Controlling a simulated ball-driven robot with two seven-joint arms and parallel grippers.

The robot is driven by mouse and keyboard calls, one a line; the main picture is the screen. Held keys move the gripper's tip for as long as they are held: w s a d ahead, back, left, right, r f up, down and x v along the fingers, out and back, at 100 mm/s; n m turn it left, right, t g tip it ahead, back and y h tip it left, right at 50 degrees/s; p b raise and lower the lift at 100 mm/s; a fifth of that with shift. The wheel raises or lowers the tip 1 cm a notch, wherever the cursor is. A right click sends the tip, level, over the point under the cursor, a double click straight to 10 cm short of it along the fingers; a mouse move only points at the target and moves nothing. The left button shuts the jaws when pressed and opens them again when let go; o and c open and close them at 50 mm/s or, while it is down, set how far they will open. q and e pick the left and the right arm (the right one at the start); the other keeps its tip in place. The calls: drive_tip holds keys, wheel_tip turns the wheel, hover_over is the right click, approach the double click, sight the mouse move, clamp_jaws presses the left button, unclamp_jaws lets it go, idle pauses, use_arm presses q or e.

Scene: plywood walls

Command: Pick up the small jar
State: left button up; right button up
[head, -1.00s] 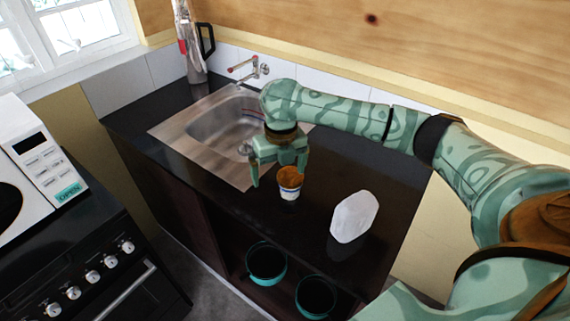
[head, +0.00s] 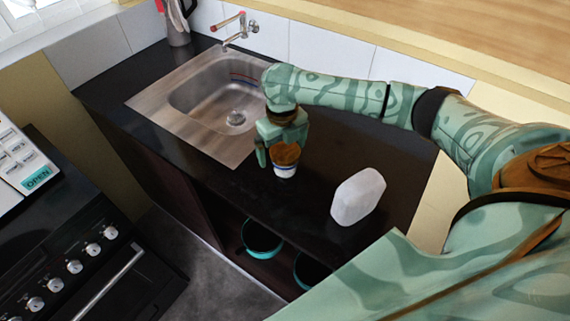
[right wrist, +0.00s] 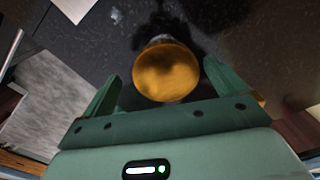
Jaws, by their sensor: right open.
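The small jar (head: 285,169) has a brown-orange lid and a white and blue body. It stands upright on the dark counter, to the right of the sink. In the right wrist view its round lid (right wrist: 167,71) lies between and a little beyond the two fingers. My right gripper (head: 274,158) is open, pointing down at the jar, with one finger left of it. The right wrist view shows the open gripper (right wrist: 160,90) with nothing clamped in it; whether a finger touches the jar cannot be told. My left gripper is not in view.
A white rounded block (head: 358,196) stands on the counter (head: 310,208) to the right of the jar. The steel sink (head: 165,122) is to the left. Teal-rimmed pots (head: 262,240) sit on the shelf below. A black stove (head: 75,255) stands at front left.

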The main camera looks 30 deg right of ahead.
drive_tip(key=shift+s+f, duration=0.1)
drive_tip(key=shift+f, duration=0.3)
drive_tip(key=f, duration=0.1)
drive_tip(key=f+b, duration=0.1)
drive_tip(key=f, duration=0.1)
drive_tip(key=f+b, duration=0.1)
drive_tip(key=shift+d+f, duration=0.25)
drive_tip(key=shift+d, duration=0.15)
drive_tip(key=shift+a+r, duration=0.1)
drive_tip(key=c, duration=1.2)
drive_tip(key=shift+r, duration=0.1)
